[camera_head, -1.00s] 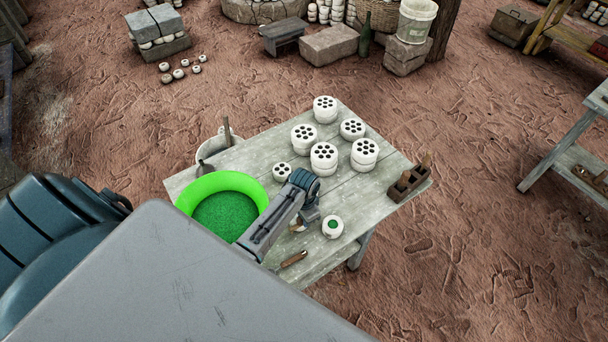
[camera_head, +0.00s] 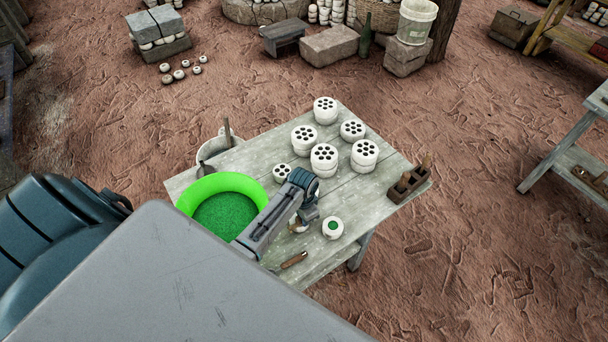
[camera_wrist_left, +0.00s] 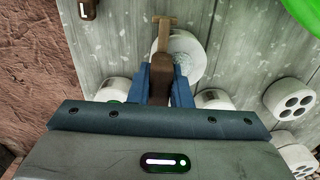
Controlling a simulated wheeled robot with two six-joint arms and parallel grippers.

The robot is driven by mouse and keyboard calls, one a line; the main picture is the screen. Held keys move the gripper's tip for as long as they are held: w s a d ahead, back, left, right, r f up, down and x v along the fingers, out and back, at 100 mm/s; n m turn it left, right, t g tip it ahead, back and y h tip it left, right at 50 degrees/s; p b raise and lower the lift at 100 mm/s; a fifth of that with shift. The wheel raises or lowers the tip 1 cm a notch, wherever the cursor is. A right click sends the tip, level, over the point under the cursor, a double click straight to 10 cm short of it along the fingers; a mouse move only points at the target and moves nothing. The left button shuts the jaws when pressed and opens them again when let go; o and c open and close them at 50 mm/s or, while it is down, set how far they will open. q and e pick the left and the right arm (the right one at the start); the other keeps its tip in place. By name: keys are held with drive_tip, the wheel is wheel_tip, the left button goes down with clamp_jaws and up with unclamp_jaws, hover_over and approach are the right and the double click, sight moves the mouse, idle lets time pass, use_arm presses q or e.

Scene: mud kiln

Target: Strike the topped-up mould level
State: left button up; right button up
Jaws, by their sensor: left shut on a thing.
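My left gripper (camera_head: 304,221) is low over the near part of the worn plank table (camera_head: 235,161). In the left wrist view it is shut on the dark brown handle of a tool (camera_wrist_left: 161,72) with a tan crosspiece at its far end. The tool reaches over a white round mould (camera_wrist_left: 190,50) with a pale speckled top, partly covering it. I cannot tell whether they touch. Another white mould with a green centre (camera_head: 332,227) stands just right of the gripper in the head view. My right gripper is not in view.
A bright green basin (camera_head: 187,199) of green material stands left of my gripper. Several white moulds with dark holes (camera_head: 323,157) stand behind it. A wooden-handled tool (camera_head: 295,259) lies at the near edge. A dark wooden holder (camera_head: 408,184) sits at the right corner.

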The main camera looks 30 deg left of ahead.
use_arm(q)
drive_tip(key=shift+w+a, duration=0.25)
drive_tip(key=shift+a, duration=0.4)
drive_tip(key=shift+w+a, duration=0.1)
drive_tip(key=shift+a, duration=0.1)
drive_tip(key=shift+w+a, duration=0.35)
drive_tip(key=shift+a, duration=0.35)
drive_tip(key=shift+w+a, duration=0.2)
drive_tip(key=shift+a, duration=0.25)
drive_tip(key=shift+w+a, duration=0.2)
drive_tip(key=shift+a, duration=0.25)
drive_tip(key=shift+r, duration=0.1)
drive_tip(key=shift+r, duration=1.6)
wheel_tip(320, 180, up, 4)
drive_tip(key=shift+f, duration=0.2)
